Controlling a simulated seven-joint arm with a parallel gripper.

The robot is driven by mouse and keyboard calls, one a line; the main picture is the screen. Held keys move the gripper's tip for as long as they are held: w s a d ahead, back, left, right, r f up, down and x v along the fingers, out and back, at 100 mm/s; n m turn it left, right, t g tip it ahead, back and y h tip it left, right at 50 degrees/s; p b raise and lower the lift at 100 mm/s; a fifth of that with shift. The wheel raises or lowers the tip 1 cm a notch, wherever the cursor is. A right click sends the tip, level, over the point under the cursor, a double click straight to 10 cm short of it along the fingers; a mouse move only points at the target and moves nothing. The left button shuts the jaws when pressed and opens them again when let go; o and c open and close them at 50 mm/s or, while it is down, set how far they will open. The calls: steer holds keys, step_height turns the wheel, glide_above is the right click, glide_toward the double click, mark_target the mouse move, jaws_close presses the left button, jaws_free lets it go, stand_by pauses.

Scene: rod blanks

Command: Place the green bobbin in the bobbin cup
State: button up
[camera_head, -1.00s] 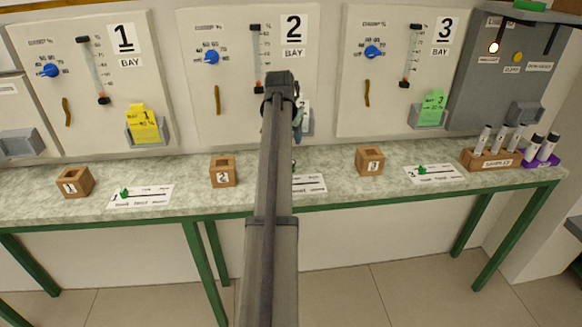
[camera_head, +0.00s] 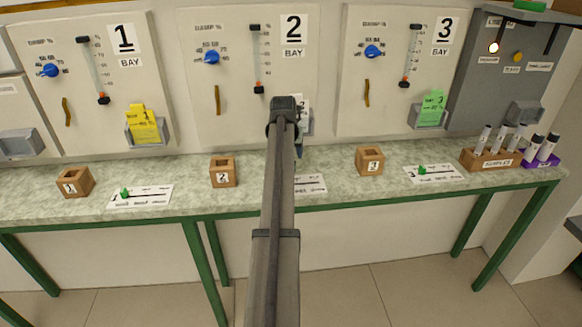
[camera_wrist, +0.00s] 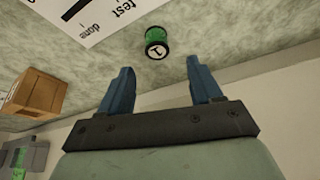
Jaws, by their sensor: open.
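A green bobbin (camera_wrist: 156,42) with a white end marked with a dark figure lies on the bench in the wrist view, just beyond my fingertips and roughly between their lines. My gripper (camera_wrist: 160,75) is open and empty, with both blue fingers apart. In the head view my gripper (camera_head: 299,150) is low in front of bay 2, mostly behind my arm, which hides that bobbin. Wooden cups with square openings stand on the bench, numbered 1 (camera_head: 75,182), 2 (camera_head: 222,172) and 3 (camera_head: 369,161). One wooden cup (camera_wrist: 37,93) shows left in the wrist view.
Other green pieces lie on the cards before bay 1 (camera_head: 125,193) and bay 3 (camera_head: 422,170). A printed card (camera_wrist: 85,18) lies beside the bobbin. Sample tubes in a wooden rack (camera_head: 488,160) and a purple holder (camera_head: 541,162) stand at right. Bay panels rise behind the bench.

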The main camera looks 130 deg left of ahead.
steer(key=shift+x, duration=2.65)
steer(key=shift+w+d, duration=0.1)
steer(key=shift+w, duration=0.05)
steer(key=shift+c, duration=0.2)
jaws_close()
step_height(320, 180, up, 18)
